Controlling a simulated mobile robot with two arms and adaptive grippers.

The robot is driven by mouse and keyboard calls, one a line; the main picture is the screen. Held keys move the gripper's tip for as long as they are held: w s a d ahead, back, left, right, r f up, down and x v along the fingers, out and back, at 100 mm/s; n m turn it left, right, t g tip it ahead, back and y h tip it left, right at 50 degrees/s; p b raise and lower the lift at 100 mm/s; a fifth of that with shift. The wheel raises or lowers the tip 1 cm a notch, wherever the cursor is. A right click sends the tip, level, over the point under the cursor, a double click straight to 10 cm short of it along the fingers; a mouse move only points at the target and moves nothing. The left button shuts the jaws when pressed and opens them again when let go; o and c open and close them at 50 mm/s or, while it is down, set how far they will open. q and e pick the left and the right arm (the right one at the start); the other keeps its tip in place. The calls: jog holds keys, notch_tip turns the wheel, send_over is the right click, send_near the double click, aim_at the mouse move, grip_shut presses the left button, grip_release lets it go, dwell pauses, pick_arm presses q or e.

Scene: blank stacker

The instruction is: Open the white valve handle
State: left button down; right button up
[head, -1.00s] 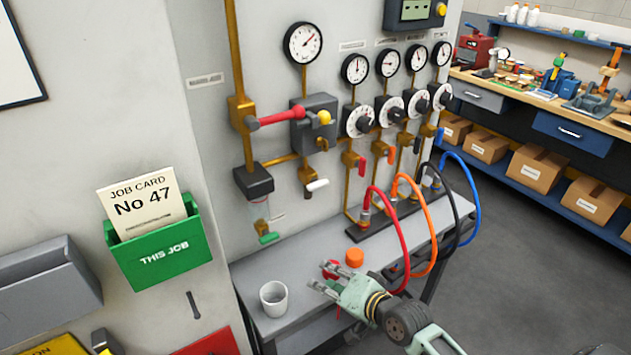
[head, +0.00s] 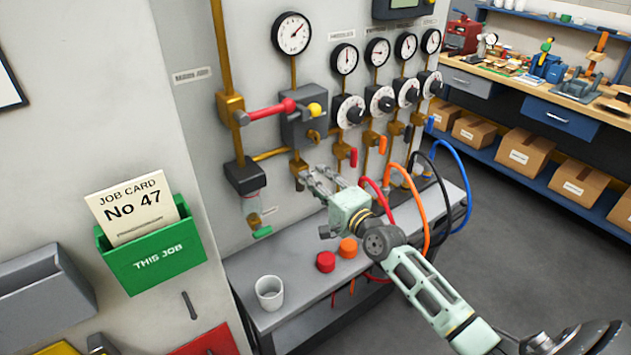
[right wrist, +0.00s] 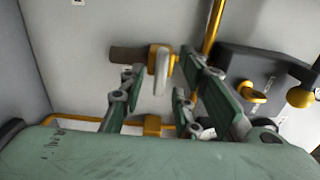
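The white valve handle (right wrist: 161,72) shows in the right wrist view as a pale lever on a brass valve (right wrist: 155,55) on a pipe. In the head view it is mostly hidden by my gripper fingers. My right gripper (head: 312,178) is open in front of the panel, at that valve. In the right wrist view its green fingers stand apart on either side of the handle. I cannot tell whether they touch it. My left gripper is not in view.
A red lever (head: 268,112) and a grey box (head: 305,128) with a yellow knob are above. Below are a bench (head: 300,285), a white cup (head: 269,292), and red (head: 325,261) and orange (head: 348,247) caps. Hoses (head: 421,215) hang to the right.

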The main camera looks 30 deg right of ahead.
jog(key=shift+w, duration=0.15)
grip_shut()
jog(key=shift+n, duration=0.3)
dwell(0.3)
jog(key=shift+f+n+p, duration=0.1)
jog(key=shift+n+p, duration=0.6)
jog(key=shift+n, duration=8)
